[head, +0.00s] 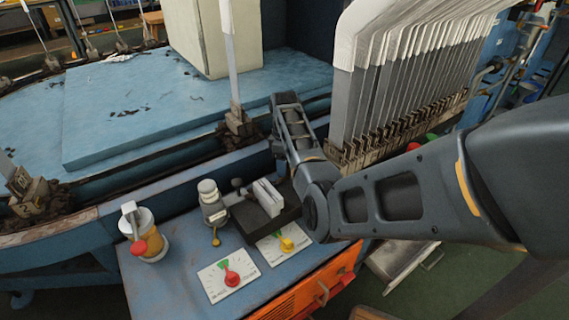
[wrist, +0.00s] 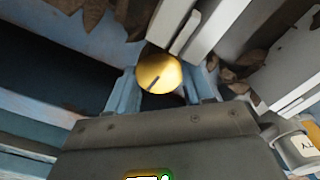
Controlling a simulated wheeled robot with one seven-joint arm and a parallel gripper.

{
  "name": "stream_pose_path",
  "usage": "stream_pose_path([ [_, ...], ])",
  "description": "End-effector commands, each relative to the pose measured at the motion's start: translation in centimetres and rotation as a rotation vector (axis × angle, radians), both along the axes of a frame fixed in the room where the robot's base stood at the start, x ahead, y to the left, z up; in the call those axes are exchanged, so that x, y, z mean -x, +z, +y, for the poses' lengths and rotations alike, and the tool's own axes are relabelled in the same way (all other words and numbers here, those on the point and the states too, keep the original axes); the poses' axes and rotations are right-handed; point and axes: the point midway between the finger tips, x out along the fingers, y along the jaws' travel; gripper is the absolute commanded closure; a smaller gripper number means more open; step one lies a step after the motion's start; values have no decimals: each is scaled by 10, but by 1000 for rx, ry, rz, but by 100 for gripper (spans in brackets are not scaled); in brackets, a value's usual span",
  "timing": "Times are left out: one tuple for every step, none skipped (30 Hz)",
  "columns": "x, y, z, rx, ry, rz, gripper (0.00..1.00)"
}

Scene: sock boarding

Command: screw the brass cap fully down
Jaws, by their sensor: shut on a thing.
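The brass cap (wrist: 158,72) shows in the wrist view as a round golden disc with a dark slot mark near its lower edge. My gripper (wrist: 160,84) is shut on it, with a pale blue finger on each side of the cap. The lower side of the cap and whatever it sits on are hidden by the fingers and the gripper body, so its height cannot be told. In the head view my arm reaches in from the right and bends away toward the blue machine; the cap and fingertips cannot be made out there.
A blue machine bed (head: 130,105) lies behind the arm. A rack of upright grey-white boards (head: 400,105) stands close to its right. In front, a blue bench (head: 165,290) carries a red-knob dial plate (head: 228,275), a yellow-knob dial plate (head: 283,244) and a jar-like fitting (head: 152,247).

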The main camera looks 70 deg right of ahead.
Motion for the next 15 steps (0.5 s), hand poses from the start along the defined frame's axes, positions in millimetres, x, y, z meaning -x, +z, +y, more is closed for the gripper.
stream_pose_path([
  [0, 0, 0, -1, 0, 0, 62],
  [0, 0, 0, -1, 0, 0, 65],
  [0, 0, 0, -1, 0, 0, 69],
  [0, 0, 0, -1, 0, 0, 72],
  [0, 0, 0, -1, 0, 0, 75],
  [0, 0, 0, -1, 0, 1, 79],
  [0, 0, 1, -1, 0, 1, 79],
  [0, 0, 1, -1, 0, 1, 79],
  [0, 0, 1, -2, -1, 1, 79],
  [0, 0, 1, -2, -3, 1, 79],
  [0, 0, 1, -2, -6, 1, 79],
  [0, 1, 0, -2, -11, 1, 79],
  [0, 1, 0, -2, -16, 1, 79],
  [0, 1, 0, -2, -22, 1, 79],
  [0, 2, 0, -2, -35, 1, 79],
])
